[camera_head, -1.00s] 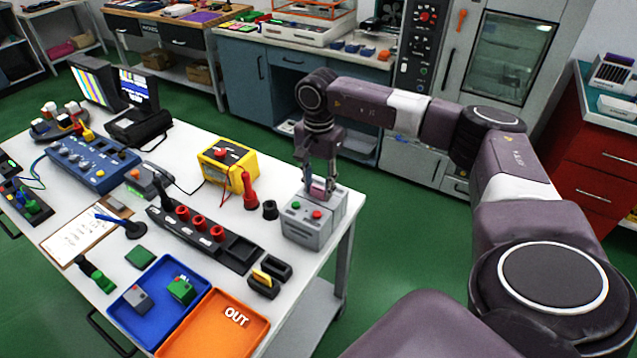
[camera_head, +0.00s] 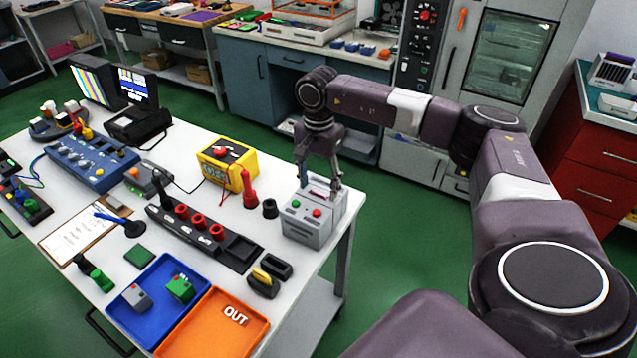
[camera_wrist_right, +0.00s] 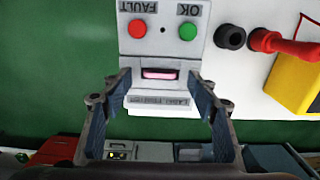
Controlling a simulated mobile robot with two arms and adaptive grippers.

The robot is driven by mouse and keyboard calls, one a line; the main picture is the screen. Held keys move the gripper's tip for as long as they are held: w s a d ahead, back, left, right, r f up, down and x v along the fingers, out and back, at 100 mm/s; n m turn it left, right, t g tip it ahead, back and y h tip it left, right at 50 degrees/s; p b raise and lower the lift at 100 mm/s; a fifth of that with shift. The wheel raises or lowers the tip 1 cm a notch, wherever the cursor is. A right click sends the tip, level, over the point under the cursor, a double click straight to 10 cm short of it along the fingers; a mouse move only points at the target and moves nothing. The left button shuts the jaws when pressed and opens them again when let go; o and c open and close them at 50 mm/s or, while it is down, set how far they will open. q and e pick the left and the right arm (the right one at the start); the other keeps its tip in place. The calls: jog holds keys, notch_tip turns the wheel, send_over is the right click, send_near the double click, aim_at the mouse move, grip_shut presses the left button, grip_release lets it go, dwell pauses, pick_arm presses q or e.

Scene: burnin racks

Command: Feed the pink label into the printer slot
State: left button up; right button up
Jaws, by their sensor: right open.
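The grey label printer (camera_head: 305,234) stands at the right end of the white table, with a green and a red button on its front part. In the right wrist view the printer (camera_wrist_right: 160,53) shows its OK and FAULT markings upside down. The pink label (camera_wrist_right: 160,73) sits in the printer's dark slot, with only a short strip showing. My right gripper (camera_head: 320,186) is over the printer, open, with its fingers apart on either side of the slot. In the wrist view the gripper (camera_wrist_right: 158,80) holds nothing. My left gripper is not in view.
A yellow meter (camera_head: 228,163), a red probe (camera_head: 250,190) and a black cup (camera_head: 270,208) stand left of the printer. A blue tray (camera_head: 150,312) and an orange OUT tray (camera_head: 212,330) lie at the front. The table edge is close to the printer's right.

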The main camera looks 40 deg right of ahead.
notch_tip(320, 180, up, 11)
jog(key=shift+r, duration=0.15)
dwell(0.7)
